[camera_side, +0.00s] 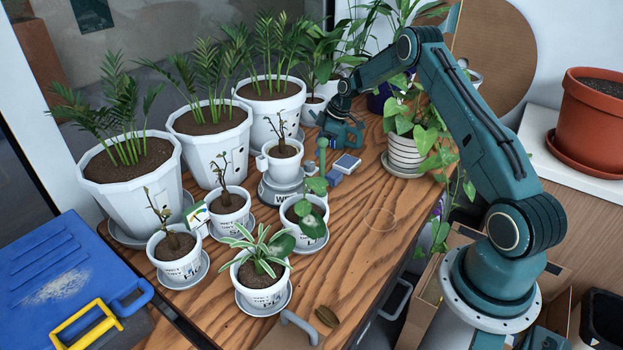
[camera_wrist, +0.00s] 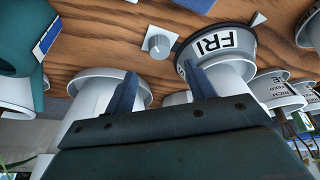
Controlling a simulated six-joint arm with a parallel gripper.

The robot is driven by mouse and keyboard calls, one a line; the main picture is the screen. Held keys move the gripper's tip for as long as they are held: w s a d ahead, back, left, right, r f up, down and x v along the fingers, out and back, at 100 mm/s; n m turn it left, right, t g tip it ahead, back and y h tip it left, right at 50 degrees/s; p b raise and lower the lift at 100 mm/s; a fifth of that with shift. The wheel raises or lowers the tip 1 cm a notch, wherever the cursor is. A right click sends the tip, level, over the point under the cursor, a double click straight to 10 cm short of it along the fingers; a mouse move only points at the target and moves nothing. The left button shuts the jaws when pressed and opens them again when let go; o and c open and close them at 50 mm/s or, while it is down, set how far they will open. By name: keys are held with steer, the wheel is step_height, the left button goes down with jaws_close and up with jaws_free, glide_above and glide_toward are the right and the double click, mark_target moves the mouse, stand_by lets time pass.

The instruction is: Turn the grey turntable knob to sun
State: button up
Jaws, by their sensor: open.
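The grey turntable (camera_side: 279,196) stands among the pots, with lettering starting "WE" on its near rim. A white pot (camera_side: 284,167) with side lugs and a twiggy plant sits on it. In the wrist view, upside down, its rim (camera_wrist: 217,47) reads "FRI", and a white triangle (camera_wrist: 258,19) lies beside the rim. A small grey round knob (camera_wrist: 160,44) is next to the turntable. No "SUN" label shows. My gripper (camera_side: 325,146) is just right of the turntable, low over the table. Its two fingers are apart and empty in the wrist view (camera_wrist: 160,76); I cannot tell whether they touch anything.
Large white palm pots (camera_side: 133,187) stand behind and left. Smaller labelled pots (camera_side: 264,290) crowd the front. Blue-and-white blocks (camera_side: 347,163) lie close to my gripper. A striped pot (camera_side: 405,156) is to the right. The wooden table (camera_side: 365,240) is clear at right front.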

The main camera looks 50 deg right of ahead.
mark_target(310, 163)
steer(key=shift+x, duration=3.95)
steer(key=c, duration=1)
